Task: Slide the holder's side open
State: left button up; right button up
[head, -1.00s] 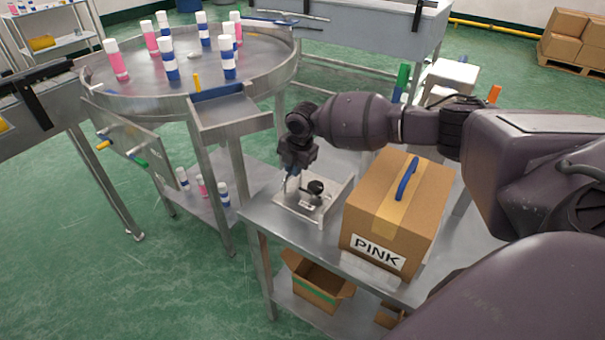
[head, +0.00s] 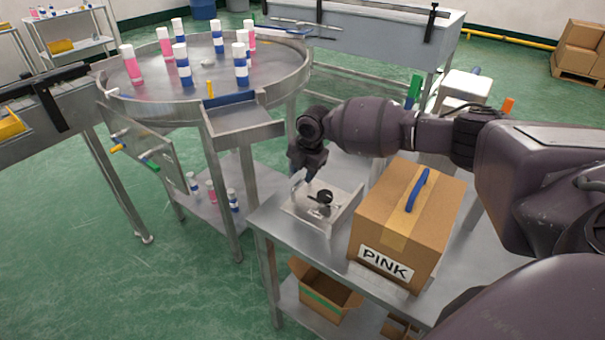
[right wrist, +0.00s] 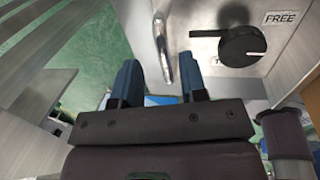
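The holder is a small low-walled tray (head: 318,222) on the metal table, with a black knob (head: 325,196) on it. In the right wrist view the holder's pale surface (right wrist: 215,85) shows a black round knob with a bar (right wrist: 242,46) and a "FREE" label (right wrist: 281,18). A shiny metal handle (right wrist: 163,50) stands up at its side. My right gripper (right wrist: 158,78) is open. Its two blue fingers are spread, with the handle ahead of the gap between them; I cannot tell whether they touch it. In the head view the right gripper (head: 309,173) is at the holder's back left side. My left gripper is out of view.
A cardboard box marked PINK (head: 405,225) stands on the table (head: 340,262) close right of the holder. A round turntable (head: 205,85) with several bottles is at the back left. An open carton (head: 325,292) is on the shelf below.

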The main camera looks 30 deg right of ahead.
notch_tip(320, 180, up, 9)
jog(key=s+p, duration=0.1)
jog(key=shift+s+d, duration=0.3)
jog(key=shift+s, duration=0.05)
jog(key=shift+s, duration=0.1)
dwell(0.4)
